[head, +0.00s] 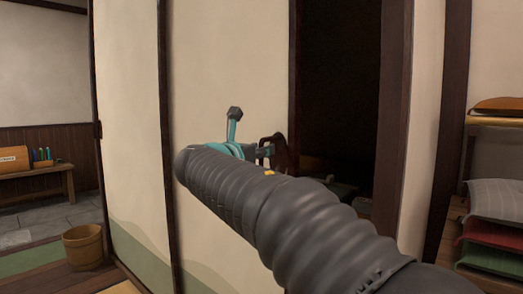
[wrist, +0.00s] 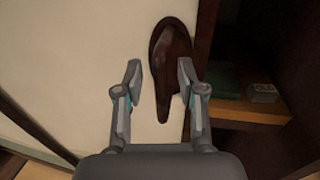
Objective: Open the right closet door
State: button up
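The right closet door (head: 225,90) is a cream sliding panel with a dark frame; it stands partly open, with a dark gap at its right edge. It fills the left of the wrist view (wrist: 85,50). Its dark brown handle (wrist: 172,45) is near that edge and also shows in the head view (head: 280,150), partly hidden by my gripper. My gripper (wrist: 160,75) is at the handle, its fingers apart on either side of the handle's lower part. I cannot tell whether either finger touches it.
The closet interior (head: 335,80) is dark, with a wooden shelf (wrist: 245,110) holding a small grey box (wrist: 263,93). A dark post (head: 393,120) bounds the opening on the right. Cushions (head: 495,200) are stacked at far right. A wooden bucket (head: 83,247) stands at left.

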jog(key=shift+w+d, duration=0.25)
jog(key=shift+w, duration=0.15)
grip_shut()
jog(key=shift+r, duration=0.1)
